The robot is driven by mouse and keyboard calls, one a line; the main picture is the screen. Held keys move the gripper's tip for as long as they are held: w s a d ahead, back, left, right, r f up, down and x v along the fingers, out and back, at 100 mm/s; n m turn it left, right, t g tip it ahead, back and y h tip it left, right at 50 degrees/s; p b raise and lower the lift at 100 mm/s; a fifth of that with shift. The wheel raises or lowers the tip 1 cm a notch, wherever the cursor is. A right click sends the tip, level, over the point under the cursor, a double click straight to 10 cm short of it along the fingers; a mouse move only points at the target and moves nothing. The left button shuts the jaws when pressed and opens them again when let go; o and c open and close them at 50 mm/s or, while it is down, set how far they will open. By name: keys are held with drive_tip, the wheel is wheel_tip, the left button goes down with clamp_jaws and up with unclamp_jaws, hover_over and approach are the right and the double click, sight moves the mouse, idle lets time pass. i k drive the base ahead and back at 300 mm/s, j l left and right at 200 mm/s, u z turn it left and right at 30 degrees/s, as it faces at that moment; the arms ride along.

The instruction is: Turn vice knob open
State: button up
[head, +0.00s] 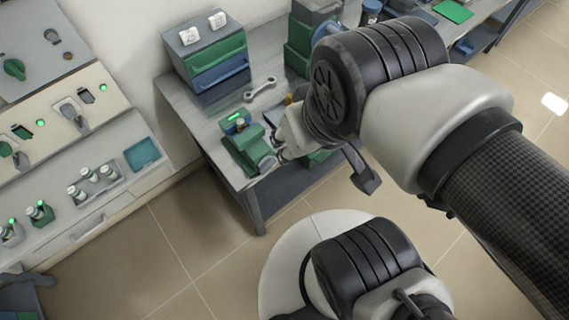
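A green bench vice (249,150) sits at the near corner of the grey workbench (196,106). Its body shows to the left of my wrist, and its right side is hidden behind my arm. I cannot make out its knob clearly. My gripper (279,150) is at the vice's right side, partly covered by my wrist. It looks very close to the vice, but I cannot tell whether it touches. The fingers are too small and hidden to show whether they are open or shut.
A spanner (260,89) lies on the bench behind the vice. A green and blue drawer box (215,63) stands at the back left. A control console (70,150) with knobs and sockets fills the left side. Tiled floor (180,235) is clear in front.

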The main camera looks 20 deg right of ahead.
sight(268, 162)
drive_tip(key=i+l, duration=0.15)
drive_tip(key=l, duration=0.2)
drive_tip(key=i+l, duration=0.15)
drive_tip(key=l, duration=0.2)
drive_tip(key=i+l+u, duration=0.1)
drive_tip(key=l, duration=0.25)
drive_tip(key=i+l, duration=0.15)
drive_tip(key=l, duration=0.2)
drive_tip(key=i+l, duration=0.15)
drive_tip(key=l, duration=0.25)
drive_tip(key=u, duration=2.75)
drive_tip(key=k+l, duration=0.05)
